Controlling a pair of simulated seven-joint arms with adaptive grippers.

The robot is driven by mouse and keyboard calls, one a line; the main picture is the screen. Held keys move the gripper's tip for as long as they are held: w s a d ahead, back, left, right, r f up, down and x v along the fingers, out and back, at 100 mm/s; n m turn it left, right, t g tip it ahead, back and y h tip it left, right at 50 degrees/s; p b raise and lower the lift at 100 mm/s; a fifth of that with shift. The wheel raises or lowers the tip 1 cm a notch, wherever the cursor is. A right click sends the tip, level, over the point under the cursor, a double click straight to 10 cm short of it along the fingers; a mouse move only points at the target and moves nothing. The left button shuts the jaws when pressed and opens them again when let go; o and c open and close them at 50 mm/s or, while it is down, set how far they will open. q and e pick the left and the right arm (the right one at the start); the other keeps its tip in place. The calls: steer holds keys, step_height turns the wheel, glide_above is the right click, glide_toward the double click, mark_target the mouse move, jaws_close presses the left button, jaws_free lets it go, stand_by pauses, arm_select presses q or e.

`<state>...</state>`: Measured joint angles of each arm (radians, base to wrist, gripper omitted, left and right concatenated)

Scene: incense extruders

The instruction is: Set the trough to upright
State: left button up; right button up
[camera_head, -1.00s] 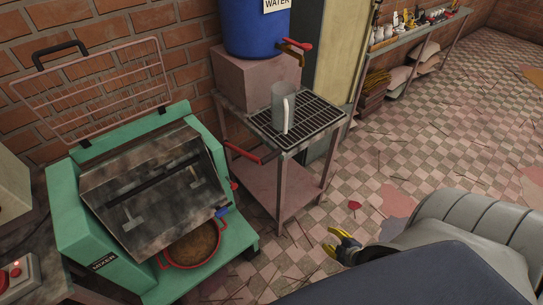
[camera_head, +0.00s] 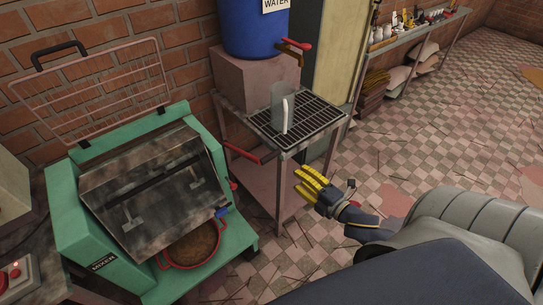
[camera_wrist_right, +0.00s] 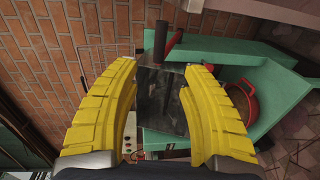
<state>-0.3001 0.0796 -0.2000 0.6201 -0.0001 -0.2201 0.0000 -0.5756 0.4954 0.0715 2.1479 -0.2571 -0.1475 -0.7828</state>
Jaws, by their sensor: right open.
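The trough (camera_head: 150,195) is a dark, stained metal box in the green mixer (camera_head: 75,235). It is tilted forward, its open face turned toward the red pot (camera_head: 193,246) in front of it. A red-handled lever (camera_head: 250,155) sticks out on the mixer's right side. My right gripper (camera_head: 305,186), with yellow fingers, is open and empty, right of the mixer and apart from it. In the right wrist view the trough (camera_wrist_right: 160,95) shows between the open fingers (camera_wrist_right: 160,70), some way beyond them. My left gripper is not in view.
A raised wire guard (camera_head: 95,85) stands behind the trough. A metal table (camera_head: 310,120) with a grille and grey pitcher (camera_head: 284,105) stands right of the mixer, below a blue water barrel (camera_head: 262,25). The pot holds brown material. The checkered floor (camera_head: 430,145) is open to the right.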

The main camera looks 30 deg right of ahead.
mark_target(272, 156)
steer(key=w, duration=0.5)
steer(key=w+a+f, duration=0.1)
steer(key=w, duration=0.4)
steer(key=w+f, duration=0.1)
steer(key=w, duration=0.4)
steer(key=shift+w+a, duration=0.1)
steer(key=shift+a, duration=0.3)
jaws_close()
